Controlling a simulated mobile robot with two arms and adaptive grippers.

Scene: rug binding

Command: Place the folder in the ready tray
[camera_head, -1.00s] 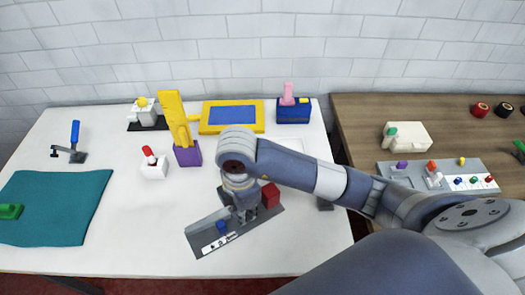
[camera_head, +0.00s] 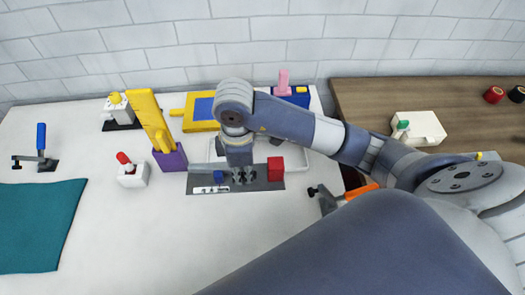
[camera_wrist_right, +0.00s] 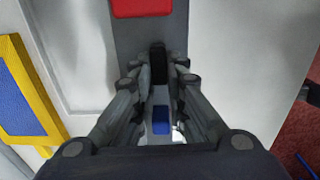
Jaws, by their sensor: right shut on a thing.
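The folder (camera_head: 202,179) appears to be the long dark grey plate with a red block (camera_head: 276,169) at its right end, a small blue block (camera_head: 218,176) and a white strip. My right gripper (camera_head: 243,178) is shut on it near the middle; it also shows in the right wrist view (camera_wrist_right: 160,75), the plate running between the fingers. The ready tray seems to be the shallow white tray (camera_head: 305,165) behind the plate, partly hidden by my arm. The plate overlaps its front edge in the head view; I cannot tell whether they touch. My left gripper is out of view.
A yellow tool in a purple holder (camera_head: 170,158) and a white block with a red knob (camera_head: 133,176) stand left. A yellow-framed blue pad (camera_head: 200,108) lies behind. A teal rug (camera_head: 38,225) lies far left. A clamp (camera_head: 325,200) is right.

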